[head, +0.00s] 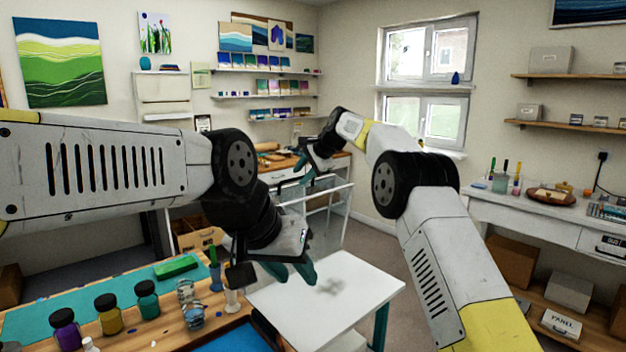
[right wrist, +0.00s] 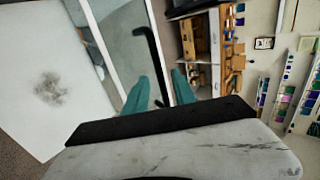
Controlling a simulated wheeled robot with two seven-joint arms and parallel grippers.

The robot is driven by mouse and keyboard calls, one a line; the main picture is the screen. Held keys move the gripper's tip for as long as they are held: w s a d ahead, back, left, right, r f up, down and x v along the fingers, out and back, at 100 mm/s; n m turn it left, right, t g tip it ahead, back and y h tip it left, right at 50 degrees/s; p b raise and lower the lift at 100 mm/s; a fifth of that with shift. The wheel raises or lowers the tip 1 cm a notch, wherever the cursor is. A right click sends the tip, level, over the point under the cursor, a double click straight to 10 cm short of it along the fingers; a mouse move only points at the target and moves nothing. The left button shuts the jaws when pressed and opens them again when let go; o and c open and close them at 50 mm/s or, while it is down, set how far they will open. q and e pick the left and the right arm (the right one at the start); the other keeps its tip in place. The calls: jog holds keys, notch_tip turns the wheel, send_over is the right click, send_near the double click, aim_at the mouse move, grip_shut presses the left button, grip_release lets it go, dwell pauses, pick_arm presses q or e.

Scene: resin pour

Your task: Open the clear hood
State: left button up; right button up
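The clear hood (head: 331,214) is a see-through box with pale edges, beyond the white table in the head view. Its clear panel (right wrist: 122,42) also shows in the right wrist view, with a bent black bar (right wrist: 148,50) that looks like its handle. My right gripper (head: 302,166) is at the hood's upper edge. In the right wrist view its teal fingers (right wrist: 160,92) are apart, and the bar's lower end appears between them; I cannot tell whether they touch it. My left gripper (head: 297,278) hangs empty over the white table's left edge, its fingers apart.
The white table (head: 362,300) is bare except for a grey smudge. A wooden bench (head: 200,335) at lower left holds several jars, a green block (head: 176,266) and cups. A wooden counter (head: 282,174) stands behind the hood. A white desk (head: 530,215) is at right.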

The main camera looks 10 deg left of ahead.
jog(key=shift+v, duration=2.05)
jog(key=s+d+r+n+h, duration=0.15)
jog(key=s+d+r, duration=0.25)
jog(key=s+d, duration=0.55)
jog(key=s+d+r+n+h, duration=0.1)
jog(key=s+d+r+n, duration=0.15)
jog(key=s+d, duration=0.7)
jog(key=s+d+f+n+h, duration=0.1)
jog(key=s+d+f, duration=0.3)
jog(key=s+d, duration=0.2)
jog(key=s+d+f+n, duration=0.1)
jog(key=s+d+f, duration=0.3)
jog(key=s, duration=0.7)
jog(key=s+d+f+n+h, duration=0.1)
jog(key=s+d+f, duration=0.3)
jog(key=s+d, duration=0.4)
jog(key=shift+s+f+n+t+h, duration=0.25)
jog(key=shift+s+n+t+h, duration=0.15)
jog(key=shift+s, duration=0.3)
jog(key=shift+d, duration=0.1)
